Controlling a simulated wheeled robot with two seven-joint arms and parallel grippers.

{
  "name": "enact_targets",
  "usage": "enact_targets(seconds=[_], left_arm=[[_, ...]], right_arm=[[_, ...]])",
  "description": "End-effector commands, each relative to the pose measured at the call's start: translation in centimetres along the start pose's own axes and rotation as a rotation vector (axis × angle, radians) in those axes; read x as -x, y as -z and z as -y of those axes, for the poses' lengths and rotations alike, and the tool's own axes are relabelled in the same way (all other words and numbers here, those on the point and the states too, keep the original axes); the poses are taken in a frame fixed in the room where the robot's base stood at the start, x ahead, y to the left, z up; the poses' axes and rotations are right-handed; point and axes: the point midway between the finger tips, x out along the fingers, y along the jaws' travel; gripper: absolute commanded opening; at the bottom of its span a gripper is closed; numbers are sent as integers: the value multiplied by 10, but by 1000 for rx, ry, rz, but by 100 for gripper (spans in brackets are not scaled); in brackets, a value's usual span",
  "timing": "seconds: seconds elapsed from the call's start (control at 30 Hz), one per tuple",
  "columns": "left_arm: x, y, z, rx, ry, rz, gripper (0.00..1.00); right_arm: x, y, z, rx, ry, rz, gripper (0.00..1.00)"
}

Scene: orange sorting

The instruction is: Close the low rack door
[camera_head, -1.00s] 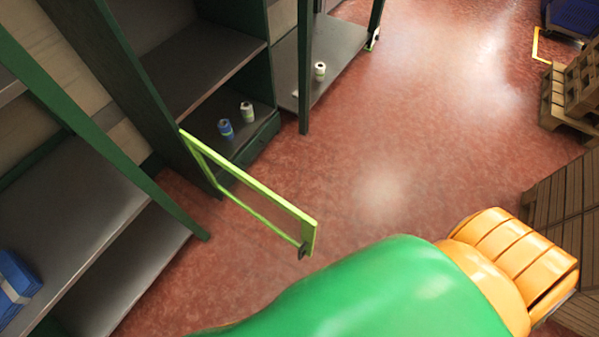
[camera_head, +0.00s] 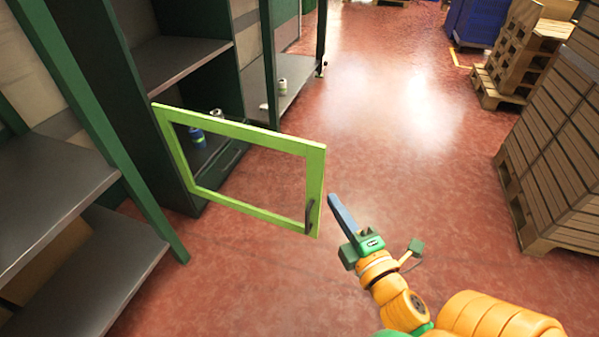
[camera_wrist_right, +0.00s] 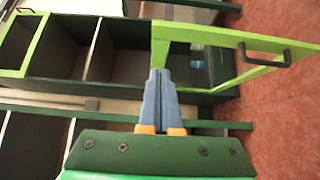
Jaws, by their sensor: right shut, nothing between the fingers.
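The low rack door is a light green open frame (camera_head: 250,133), swung out from the dark green rack (camera_head: 190,75) over the red floor. Its dark handle (camera_head: 311,215) is at the lower right corner. My right gripper (camera_head: 333,200) is shut and empty, just right of the door's free edge, with a small gap in the picture. In the right wrist view, the shut blue fingers (camera_wrist_right: 160,75) point toward the rack, and the door (camera_wrist_right: 235,40) with its handle (camera_wrist_right: 265,56) extends to the right. My left gripper is not in view.
Another rack with grey shelves (camera_head: 60,185) is at the left. Stacked pallets and crates (camera_head: 555,140) stand at the right. The floor between (camera_head: 400,160) is clear.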

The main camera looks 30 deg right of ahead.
Motion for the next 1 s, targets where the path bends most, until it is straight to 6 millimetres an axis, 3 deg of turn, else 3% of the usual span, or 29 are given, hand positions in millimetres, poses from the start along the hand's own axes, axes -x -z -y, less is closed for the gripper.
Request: enact_targets(seconds=[0.43,0.5,0.7,1.0], left_arm=[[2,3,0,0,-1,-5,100],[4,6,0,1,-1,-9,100],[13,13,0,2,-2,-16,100],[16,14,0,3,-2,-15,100]], right_arm=[[-94,0,0,0,-3,-1,0],[-103,-8,2,3,1,0,0],[-119,-25,2,-1,2,0,0],[-122,-29,1,-4,3,1,0]])
